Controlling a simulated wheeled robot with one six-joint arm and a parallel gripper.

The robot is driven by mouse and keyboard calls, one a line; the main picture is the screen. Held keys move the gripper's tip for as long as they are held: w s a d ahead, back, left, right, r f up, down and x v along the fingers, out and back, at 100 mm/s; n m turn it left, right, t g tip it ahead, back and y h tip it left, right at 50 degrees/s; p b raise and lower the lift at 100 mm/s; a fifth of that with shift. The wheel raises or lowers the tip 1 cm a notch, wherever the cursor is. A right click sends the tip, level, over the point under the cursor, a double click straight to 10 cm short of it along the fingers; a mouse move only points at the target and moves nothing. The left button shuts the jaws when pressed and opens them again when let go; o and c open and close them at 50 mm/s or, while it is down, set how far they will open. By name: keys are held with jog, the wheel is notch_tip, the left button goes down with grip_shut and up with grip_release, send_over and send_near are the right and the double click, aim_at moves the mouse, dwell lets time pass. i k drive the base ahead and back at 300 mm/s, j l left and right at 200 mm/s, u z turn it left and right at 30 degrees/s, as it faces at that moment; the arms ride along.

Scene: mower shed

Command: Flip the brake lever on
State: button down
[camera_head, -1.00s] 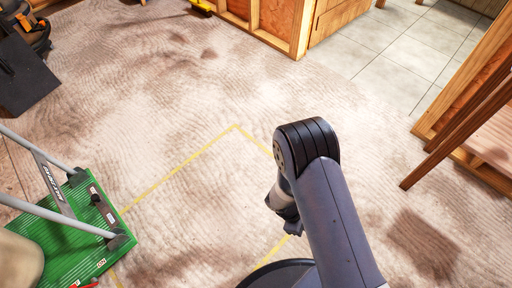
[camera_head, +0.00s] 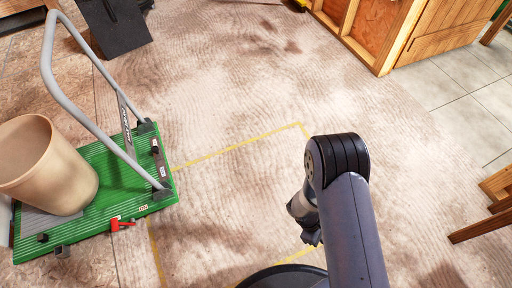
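A red brake lever (camera_head: 122,224) sits on the front edge of a green platform cart (camera_head: 115,195) at the left of the head view. A small light label (camera_head: 143,207) is beside the lever, on its right. My gripper (camera_head: 312,236) hangs below my arm at the centre right, well to the right of the lever and apart from it. Its fingers are small and partly hidden by the arm, so I cannot tell whether they are open or shut.
A beige bin (camera_head: 48,168) stands on the cart, and a grey push handle (camera_head: 97,70) rises from it. Yellow tape (camera_head: 235,146) marks the floor. Wooden cabinets (camera_head: 385,30) stand at the back right. The carpet between cart and arm is clear.

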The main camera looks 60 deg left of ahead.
aim_at(114, 223)
jog(key=k+j+u, duration=0.15)
jog(key=u, duration=0.25)
jog(key=k+j+u, duration=0.1)
jog(key=j+u, duration=0.15)
jog(key=u, duration=0.15)
jog(key=k+j+u, duration=0.1)
jog(key=j+u, duration=0.15)
jog(key=u, duration=0.15)
jog(key=j+u, duration=0.6)
jog(key=j, duration=1.4)
jog(key=k, duration=0.05)
